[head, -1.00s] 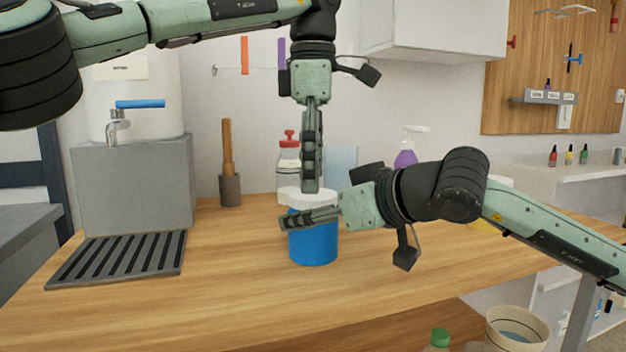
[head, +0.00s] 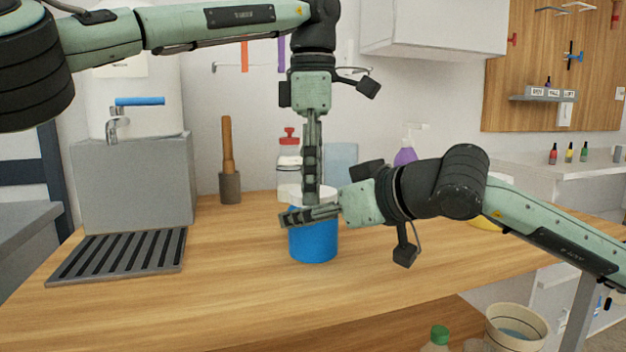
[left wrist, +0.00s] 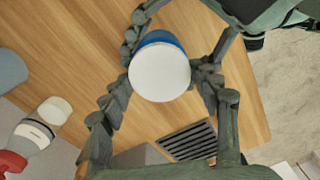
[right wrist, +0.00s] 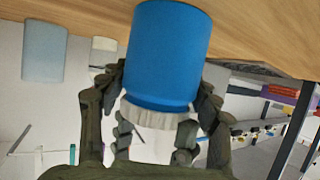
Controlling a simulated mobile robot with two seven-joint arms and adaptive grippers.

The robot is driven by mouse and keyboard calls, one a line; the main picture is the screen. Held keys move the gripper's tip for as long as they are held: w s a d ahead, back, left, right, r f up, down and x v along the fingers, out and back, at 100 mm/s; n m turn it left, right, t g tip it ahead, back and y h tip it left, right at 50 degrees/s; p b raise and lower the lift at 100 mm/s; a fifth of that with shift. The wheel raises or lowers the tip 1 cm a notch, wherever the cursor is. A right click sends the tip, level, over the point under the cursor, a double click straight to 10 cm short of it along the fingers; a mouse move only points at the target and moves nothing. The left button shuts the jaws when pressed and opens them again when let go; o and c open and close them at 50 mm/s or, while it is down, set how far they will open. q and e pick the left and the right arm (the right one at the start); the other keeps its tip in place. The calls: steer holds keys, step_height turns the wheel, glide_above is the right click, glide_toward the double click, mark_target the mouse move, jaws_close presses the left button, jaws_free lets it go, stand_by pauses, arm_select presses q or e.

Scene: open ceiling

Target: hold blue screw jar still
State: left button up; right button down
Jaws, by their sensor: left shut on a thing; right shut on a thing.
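The blue screw jar (head: 314,246) stands upright on the wooden counter, its white lid (head: 327,194) on top. My left gripper (head: 311,203) points straight down from above and is shut on the lid. In the left wrist view the round white lid (left wrist: 160,73) sits between its fingers, with blue body behind. My right gripper (head: 285,218) reaches in level from the right and is shut around the upper body. The right wrist view shows the blue body (right wrist: 168,50) between its fingers. The fingers hide part of the jar's upper side.
A grey block with a tap (head: 113,125) and a slotted drain tray (head: 118,257) are at left. A mallet (head: 228,160), a red-topped bottle (head: 289,150) and a purple pump bottle (head: 404,157) stand behind. The counter in front of the jar is clear.

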arm_select(q)
steer(key=n, duration=0.4)
steer(key=shift+n, duration=0.4)
steer(key=n, duration=0.5)
steer(key=shift+r, duration=0.2)
steer(key=shift+r, duration=0.95)
steer(key=shift+r, duration=2)
arm_select(e)
steer(key=shift+c, duration=1.5)
jaws_free()
